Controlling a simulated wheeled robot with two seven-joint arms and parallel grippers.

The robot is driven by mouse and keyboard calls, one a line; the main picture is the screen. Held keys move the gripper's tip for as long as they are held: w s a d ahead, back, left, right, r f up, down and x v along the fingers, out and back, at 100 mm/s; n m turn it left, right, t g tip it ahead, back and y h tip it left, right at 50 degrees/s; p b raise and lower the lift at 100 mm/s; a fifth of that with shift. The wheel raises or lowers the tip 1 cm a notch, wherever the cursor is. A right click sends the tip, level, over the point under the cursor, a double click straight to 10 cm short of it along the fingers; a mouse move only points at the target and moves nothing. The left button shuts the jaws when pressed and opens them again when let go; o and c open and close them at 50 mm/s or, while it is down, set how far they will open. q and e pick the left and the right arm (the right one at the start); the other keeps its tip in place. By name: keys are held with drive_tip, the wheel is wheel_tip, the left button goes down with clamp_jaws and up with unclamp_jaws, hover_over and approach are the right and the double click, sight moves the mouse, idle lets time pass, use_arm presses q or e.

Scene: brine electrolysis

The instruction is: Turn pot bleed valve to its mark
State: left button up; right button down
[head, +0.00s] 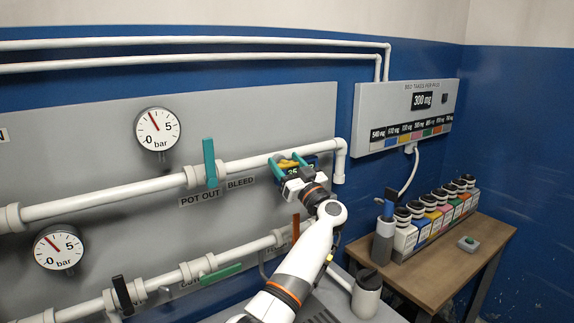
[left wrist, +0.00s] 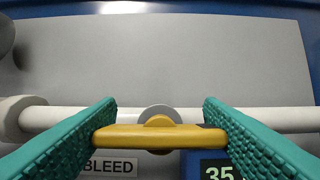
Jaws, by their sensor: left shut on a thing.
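The bleed valve has a yellow bar handle (left wrist: 160,138) on a round grey hub, on the white upper pipe (left wrist: 270,118). My left gripper (left wrist: 160,137) is shut on the handle, with one teal finger at each end. In the left wrist view the bar lies level, along the pipe. In the head view the gripper (head: 290,165) reaches the valve right of the BLEED label (head: 240,182), and its fingers partly hide the yellow handle (head: 287,163). No mark for the valve can be made out. My right gripper is not in view.
A blue display (left wrist: 213,170) reading 35 sits just below the handle. A teal lever (head: 209,161) at POT OUT stands upright to the left. Two gauges (head: 157,135) hang further left. A wooden table (head: 440,262) with several bottles stands at right.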

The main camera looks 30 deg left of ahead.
use_arm(q)
drive_tip(key=shift+f+n+g+b, duration=0.2)
drive_tip(key=shift+n+g+b, duration=0.4)
drive_tip(key=shift+n+b, duration=0.45)
drive_tip(key=n+g+b, duration=0.1)
drive_tip(key=n, duration=0.1)
drive_tip(key=n+g+b, duration=0.1)
drive_tip(key=n, duration=0.2)
drive_tip(key=shift+y+b, duration=0.3)
drive_tip(key=shift+b, duration=0.05)
drive_tip(key=n+g+b, duration=0.2)
drive_tip(key=n, duration=0.1)
drive_tip(key=shift+n, duration=0.35)
drive_tip(key=shift+s+n+g+b, duration=0.1)
drive_tip(key=shift+n+g+b, duration=0.4)
drive_tip(key=shift+n, duration=0.7)
drive_tip(key=shift+n+g+h, duration=0.5)
drive_tip(key=shift+n+g, duration=0.1)
drive_tip(key=shift+n, duration=0.5)
drive_tip(key=shift+n+h, duration=0.3)
drive_tip(key=shift+n, duration=0.7)
drive_tip(key=n+h, duration=0.1)
drive_tip(key=n, duration=0.1)
drive_tip(key=n+g, duration=0.1)
drive_tip(key=n, duration=0.1)
drive_tip(key=shift+n+h, duration=0.4)
drive_tip(key=shift+f, duration=0.1)
